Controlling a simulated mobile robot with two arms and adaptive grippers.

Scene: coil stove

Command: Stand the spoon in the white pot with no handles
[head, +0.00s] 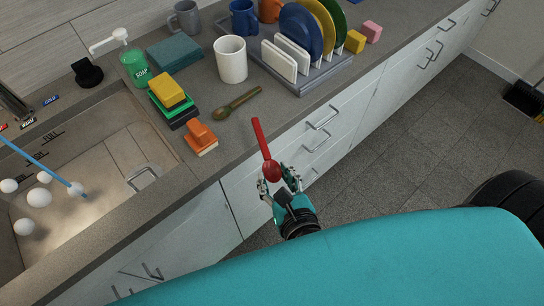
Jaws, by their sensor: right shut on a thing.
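A red spoon (259,138) is held by my right gripper (279,179), near the counter's front edge. The gripper is shut around the spoon's round red end, and the handle points up and away toward the counter. The white pot with no handles (231,62) stands upright on the counter, beyond the spoon and a little left, apart from it. Its inside looks empty from here. A brown wooden spoon (237,104) lies flat on the counter in front of the pot. My left gripper is not in view.
An orange brush (200,138) and stacked sponges (170,98) lie left of the wooden spoon. A dish rack (298,72) with plates stands right of the pot. The sink (120,150) is at left. Drawer handles (323,118) stick out below the counter edge.

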